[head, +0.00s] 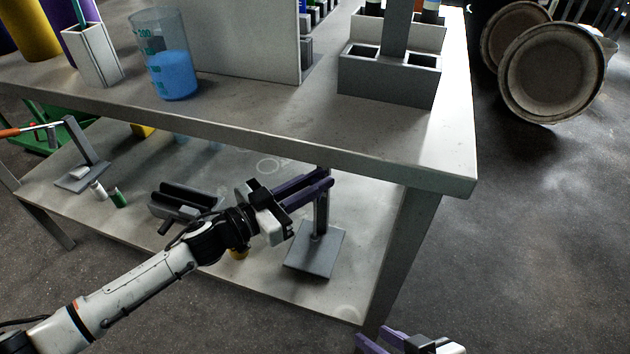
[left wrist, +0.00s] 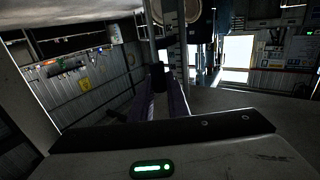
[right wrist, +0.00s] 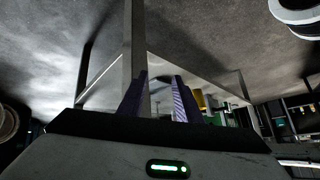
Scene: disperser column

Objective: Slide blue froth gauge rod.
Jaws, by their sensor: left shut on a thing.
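A stand with a grey square base (head: 316,258) and an upright post (head: 321,218) is on the lower shelf, below the table's front edge. My left gripper (head: 328,181) is at the top of this post, its purple fingers shut on a small dark piece. In the left wrist view the dark piece (left wrist: 157,76) is between the fingertips, beside a thin upright rod (left wrist: 151,35) and a strip with scale marks (left wrist: 180,60). No blue shows on the rod, and the fingers hide part of it. My right gripper (right wrist: 158,85) is open and empty, low at the right.
The table top (head: 430,150) overhangs the lower shelf (head: 345,290) above my left gripper. A beaker of blue liquid (head: 165,65) and a grey rack (head: 390,80) stand on top. A table leg (head: 405,250) is right of the stand. Another stand (head: 85,150) is at the left.

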